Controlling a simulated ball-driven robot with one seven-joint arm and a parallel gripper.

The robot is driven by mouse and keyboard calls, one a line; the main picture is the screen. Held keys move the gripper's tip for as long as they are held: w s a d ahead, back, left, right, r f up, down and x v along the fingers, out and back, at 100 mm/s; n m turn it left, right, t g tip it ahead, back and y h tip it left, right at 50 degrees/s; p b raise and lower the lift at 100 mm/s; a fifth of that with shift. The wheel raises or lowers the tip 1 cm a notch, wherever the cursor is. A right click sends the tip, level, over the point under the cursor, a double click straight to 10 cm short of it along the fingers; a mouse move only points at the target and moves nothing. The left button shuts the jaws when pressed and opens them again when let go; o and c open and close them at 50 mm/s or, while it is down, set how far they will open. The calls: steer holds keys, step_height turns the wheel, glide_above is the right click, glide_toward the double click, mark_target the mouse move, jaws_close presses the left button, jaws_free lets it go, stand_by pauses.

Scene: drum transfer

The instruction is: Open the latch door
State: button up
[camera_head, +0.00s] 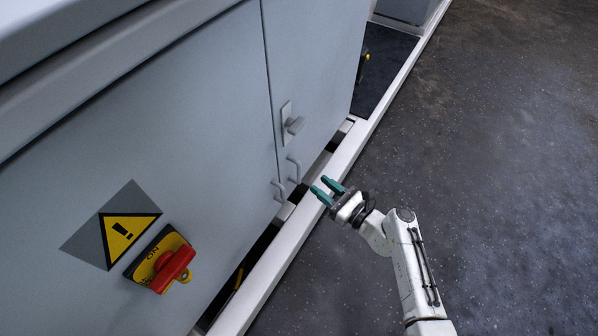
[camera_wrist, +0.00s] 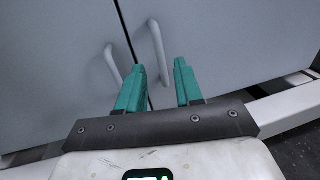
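A grey cabinet has two door panels, the left door (camera_head: 150,130) and the right door (camera_head: 315,60), meeting at a vertical seam. A latch knob on a plate (camera_head: 291,125) sits on the right door near the seam. Below it are two bar handles, the right handle (camera_head: 294,170) and the left handle (camera_head: 279,190). In the wrist view the left handle (camera_wrist: 113,65) and right handle (camera_wrist: 158,50) stand beyond my fingertips. My gripper (camera_head: 327,190) has green fingers spread apart and empty, in front of and apart from the handles. The wrist view shows the same gap (camera_wrist: 160,75).
A red and yellow rotary switch (camera_head: 172,268) and a yellow warning sign (camera_head: 125,234) are on the left door. A white rail (camera_head: 290,240) runs along the floor at the cabinet's base. The dark floor to the right is clear.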

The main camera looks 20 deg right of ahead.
mark_target(299, 169)
steer(key=b+x, duration=0.2)
steer(key=x, duration=0.7)
steer(key=shift+w+a+b, duration=0.2)
steer(key=shift+b, duration=0.2)
steer(key=shift+c, duration=0.4)
jaws_close()
